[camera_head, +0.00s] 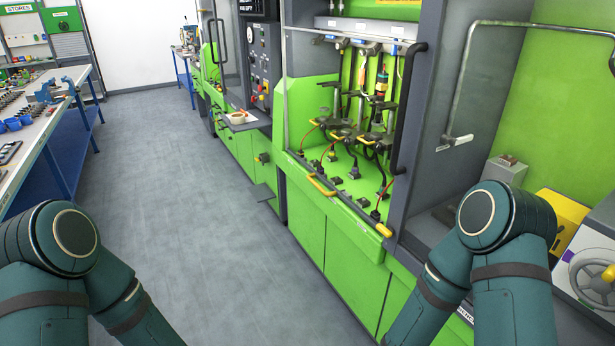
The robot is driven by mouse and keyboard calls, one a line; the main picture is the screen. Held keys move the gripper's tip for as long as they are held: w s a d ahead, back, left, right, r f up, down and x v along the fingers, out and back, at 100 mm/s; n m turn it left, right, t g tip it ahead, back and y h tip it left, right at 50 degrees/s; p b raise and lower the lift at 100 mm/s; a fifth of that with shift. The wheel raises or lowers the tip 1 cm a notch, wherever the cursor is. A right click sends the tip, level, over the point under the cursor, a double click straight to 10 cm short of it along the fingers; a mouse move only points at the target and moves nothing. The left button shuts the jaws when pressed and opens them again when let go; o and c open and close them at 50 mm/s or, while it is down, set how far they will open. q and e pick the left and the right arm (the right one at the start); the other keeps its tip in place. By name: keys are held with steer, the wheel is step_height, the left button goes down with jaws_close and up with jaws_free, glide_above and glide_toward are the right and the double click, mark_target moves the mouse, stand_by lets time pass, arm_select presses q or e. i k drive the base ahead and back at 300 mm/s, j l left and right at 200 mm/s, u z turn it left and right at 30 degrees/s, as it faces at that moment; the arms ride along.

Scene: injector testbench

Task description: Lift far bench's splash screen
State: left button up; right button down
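Two green-and-grey test benches stand in a row along the right of the aisle. The farther bench (240,150) has a dark panel of gauges and buttons (258,65) and a curved dark handle (221,42) at its upper left. A clear splash screen on it cannot be made out for certain. The nearer bench (330,240) has injector clamps and cables in its open bay, and orange-yellow handles (321,186) on its front edge. My left and right arms show only as teal links at the lower corners. Both grippers are out of view.
A blue-legged workbench (45,135) with small parts and blue cups runs along the left. The grey floor (185,200) between is clear. At right are a metal pipe rail (462,85), a yellow box (558,218) and a handwheel (592,275). A small tray (240,118) juts from the farther bench.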

mark_target(343, 90)
steer(key=i+j, duration=0.2)
steer(key=i, duration=0.2)
steer(key=i+j, duration=0.2)
steer(key=i, duration=0.2)
steer(key=i+j, duration=0.25)
steer(key=i, duration=0.15)
steer(key=i+j+z, duration=0.7)
steer(key=l+z, duration=0.1)
steer(key=z, duration=0.7)
